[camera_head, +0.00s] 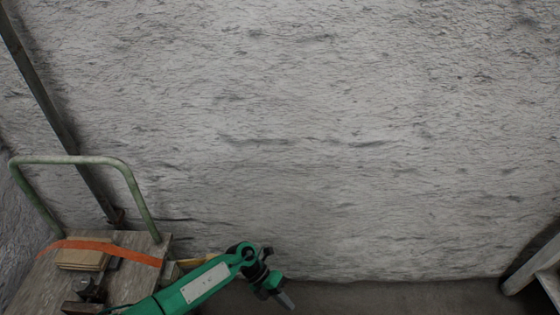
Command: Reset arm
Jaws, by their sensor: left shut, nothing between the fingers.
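My left arm, green with a white panel, comes in from the lower left. Its gripper (287,301) is at the bottom of the head view, left of the right-hand fixture and pointing down to the right. The fingers are shut with nothing between them. The gripper hangs in front of the foot of the rough wall, apart from other things. My right gripper does not show.
A wooden-decked cart (45,277) with a green tube handle (128,175), an orange strap (90,246) and flat tan boards (85,258) stands at the lower left. A grey plaster-like wall (330,140) fills the back. A pale structure (540,268) stands at the lower right.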

